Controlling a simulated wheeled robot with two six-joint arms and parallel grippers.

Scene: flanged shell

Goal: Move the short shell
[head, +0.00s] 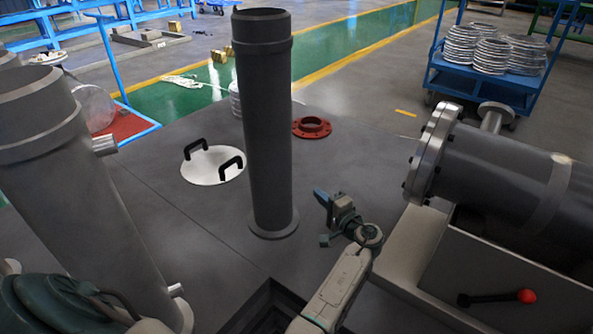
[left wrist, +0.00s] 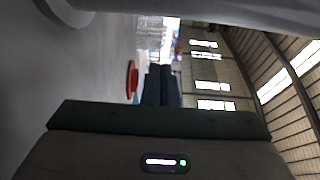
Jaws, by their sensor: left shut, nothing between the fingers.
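A dark grey flanged shell (head: 265,120) stands upright in the middle of the head view, its round foot flange on the grey floor plate. I take it to be the short shell. My left gripper (head: 323,203) is just right of its lower part, apart from it, with its fingers shut and empty. In the left wrist view the shut fingers (left wrist: 160,85) point past the shell (left wrist: 210,14), which runs along the top edge with its flange (left wrist: 68,10) at the top left. My right gripper is not in view.
A larger grey vessel (head: 70,190) stands at left. A horizontal flanged vessel (head: 505,180) lies at right on a grey stand (head: 405,245). Behind the shell are a white lid with black handles (head: 212,171) and a red flange (head: 311,127). A dark opening (head: 265,310) lies in front.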

